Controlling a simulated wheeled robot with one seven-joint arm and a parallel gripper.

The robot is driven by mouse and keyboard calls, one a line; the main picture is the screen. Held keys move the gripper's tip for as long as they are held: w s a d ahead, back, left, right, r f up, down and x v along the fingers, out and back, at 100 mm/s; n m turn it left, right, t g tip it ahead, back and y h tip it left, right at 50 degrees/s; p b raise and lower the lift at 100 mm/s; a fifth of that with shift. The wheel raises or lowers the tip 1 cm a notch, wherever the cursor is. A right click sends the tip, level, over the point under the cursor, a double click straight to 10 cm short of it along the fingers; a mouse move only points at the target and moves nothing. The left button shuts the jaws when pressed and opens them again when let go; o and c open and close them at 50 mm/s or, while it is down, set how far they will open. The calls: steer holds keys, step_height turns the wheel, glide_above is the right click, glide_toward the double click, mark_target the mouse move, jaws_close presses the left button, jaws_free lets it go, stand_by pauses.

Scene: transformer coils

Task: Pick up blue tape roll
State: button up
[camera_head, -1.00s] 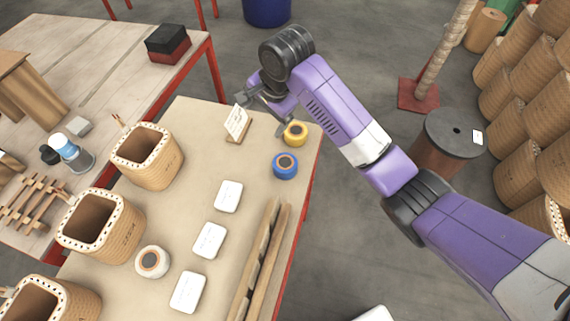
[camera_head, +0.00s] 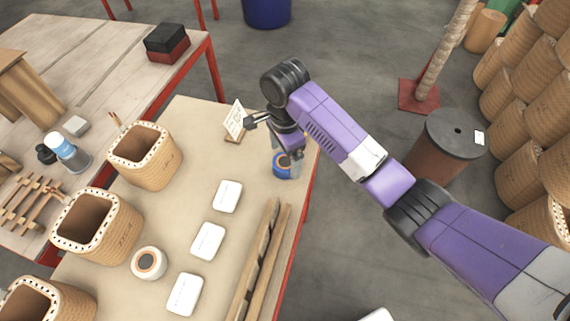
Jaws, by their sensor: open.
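The blue tape roll (camera_head: 281,168) lies flat near the right edge of the table, partly hidden by my gripper. My gripper (camera_head: 272,143) is open and hangs above and beside the far side of the roll. One finger points left towards the card stand, and another part hangs down over the roll. I cannot tell whether any finger touches the roll. The yellow tape roll behind it is hidden by my arm, apart from perhaps a sliver.
A white card stand (camera_head: 235,122) is left of my gripper. White boxes (camera_head: 228,196), a white tape roll (camera_head: 148,263), wooden strips (camera_head: 262,255) and wound coils (camera_head: 146,155) occupy the table (camera_head: 196,118). Bare tabletop lies left of the blue roll.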

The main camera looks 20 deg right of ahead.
steer(key=shift+f, duration=0.75)
steer(key=c, duration=1.6)
steer(key=shift+o, duration=0.2)
steer(key=shift+r, duration=0.2)
